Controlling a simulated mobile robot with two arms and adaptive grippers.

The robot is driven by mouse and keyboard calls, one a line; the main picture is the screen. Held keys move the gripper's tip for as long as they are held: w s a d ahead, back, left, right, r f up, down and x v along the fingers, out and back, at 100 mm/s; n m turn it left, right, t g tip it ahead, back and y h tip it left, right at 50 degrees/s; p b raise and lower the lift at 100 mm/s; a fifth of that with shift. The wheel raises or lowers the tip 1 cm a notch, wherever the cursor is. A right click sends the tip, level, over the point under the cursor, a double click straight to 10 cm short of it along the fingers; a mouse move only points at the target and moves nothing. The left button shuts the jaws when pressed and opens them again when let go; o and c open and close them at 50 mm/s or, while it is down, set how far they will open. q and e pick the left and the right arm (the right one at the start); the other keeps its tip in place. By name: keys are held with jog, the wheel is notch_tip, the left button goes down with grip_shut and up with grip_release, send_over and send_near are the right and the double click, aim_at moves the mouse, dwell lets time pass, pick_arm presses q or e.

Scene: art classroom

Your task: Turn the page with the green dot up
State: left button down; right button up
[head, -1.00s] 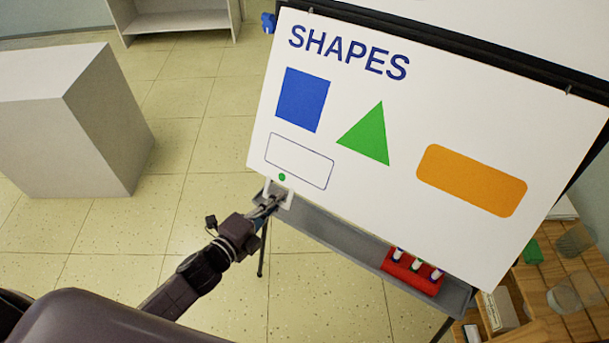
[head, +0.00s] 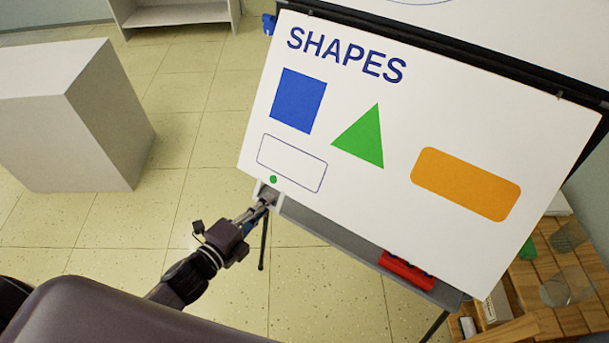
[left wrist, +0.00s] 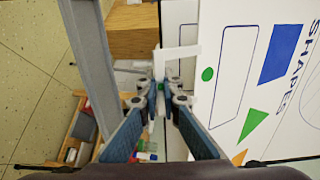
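The page (head: 360,215) headed SHAPES hangs on the easel, with its green dot (head: 273,179) near the lower left corner. The dot also shows in the left wrist view (left wrist: 208,74). A white handle-like tab (head: 262,190) sticks out from the page's bottom edge below the dot; it also shows in the left wrist view (left wrist: 190,51). My left gripper (head: 268,202) is at this tab. In the left wrist view its fingertips (left wrist: 165,97) are close together on the tab's bar. The page's lower edge stands out from the board. My right gripper is not in view.
The grey easel tray (head: 340,239) runs below the page, with a red marker holder (head: 408,271) partly hidden by it. A wooden table (head: 550,293) with jars stands at the right. A white block (head: 75,125) stands left; floor between is clear.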

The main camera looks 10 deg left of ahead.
pick_arm(q)
jog(key=s+a+r+p, duration=0.2)
jog(key=s+r+p, duration=0.4)
jog(key=shift+r, duration=0.4)
jog(key=shift+a, duration=0.1)
jog(key=shift+s, duration=0.1)
jog(key=s+a+r+p, duration=0.1)
jog(key=s+r+p, duration=0.1)
jog(key=s+r, duration=0.3)
jog(key=shift+s+a+r, duration=0.15)
jog(key=shift+a+r, duration=0.2)
jog(key=shift+r, duration=0.7)
